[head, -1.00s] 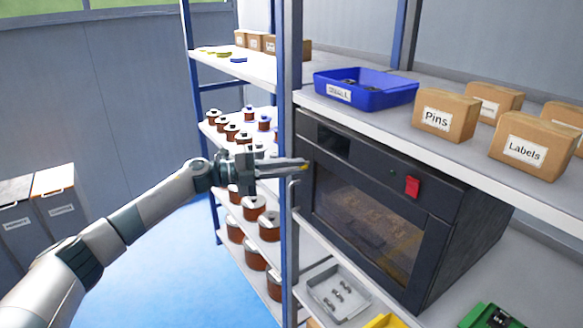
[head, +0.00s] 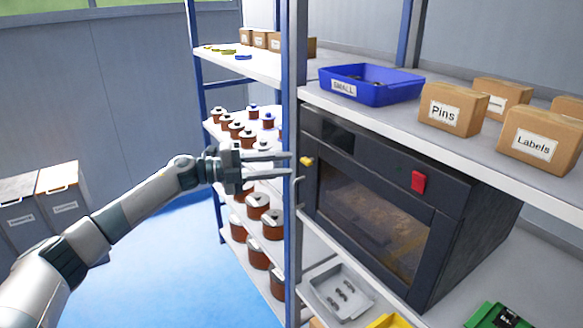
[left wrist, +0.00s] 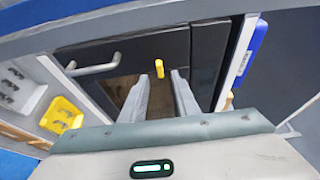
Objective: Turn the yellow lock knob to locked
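The yellow lock knob (head: 307,161) sits on the upper left of the dark oven-like machine's front (head: 375,165), near the blue post. In the left wrist view the knob (left wrist: 159,68) is a short bar, roughly upright in the picture, just beyond the gap between my fingertips. My left gripper (head: 291,163) is open and empty, its two fingers spread and pointing at the knob; they look apart from it. It also shows in the left wrist view (left wrist: 160,78). My right gripper is not in view.
A blue shelf post (head: 290,120) stands close beside my left fingers. A door handle (left wrist: 95,66) sticks out near the knob. A red switch (head: 418,181) is on the machine's right. Brown-and-white spools (head: 258,206) fill the left shelves. A shelf with boxes is above.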

